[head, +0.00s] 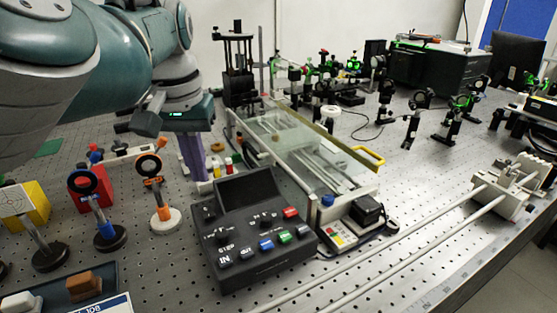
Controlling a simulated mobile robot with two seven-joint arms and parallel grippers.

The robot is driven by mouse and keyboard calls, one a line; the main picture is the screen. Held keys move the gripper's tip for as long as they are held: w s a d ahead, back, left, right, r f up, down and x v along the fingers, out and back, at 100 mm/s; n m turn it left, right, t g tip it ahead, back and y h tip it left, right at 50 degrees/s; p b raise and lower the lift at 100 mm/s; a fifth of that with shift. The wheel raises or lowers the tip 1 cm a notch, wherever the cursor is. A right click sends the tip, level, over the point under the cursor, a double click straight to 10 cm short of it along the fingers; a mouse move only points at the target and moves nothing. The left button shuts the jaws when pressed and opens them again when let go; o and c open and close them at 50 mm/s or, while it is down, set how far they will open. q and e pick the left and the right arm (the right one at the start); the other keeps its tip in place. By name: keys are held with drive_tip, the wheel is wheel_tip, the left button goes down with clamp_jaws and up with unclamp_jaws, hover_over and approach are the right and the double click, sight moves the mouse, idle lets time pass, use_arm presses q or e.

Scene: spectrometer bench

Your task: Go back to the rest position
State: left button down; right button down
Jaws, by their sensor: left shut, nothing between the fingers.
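My left arm comes in from the upper left. My left gripper (197,174) hangs below the wrist, with its lavender fingers pointing down. The fingers are together and empty, over the bench just left of the glass-topped instrument (285,138). In the picture they are behind the black control box (258,232), close to small coloured vials (228,165). Whether the fingertips touch anything cannot be told. My right gripper is out of view.
Ring-mounted optics with an orange ring (150,166) and a blue ring (105,229) stand left of the control box. White rails (400,238) run to a carriage (510,190) at right. Several black optic mounts (413,118) stand behind. Perforated bench (440,180) is bare between.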

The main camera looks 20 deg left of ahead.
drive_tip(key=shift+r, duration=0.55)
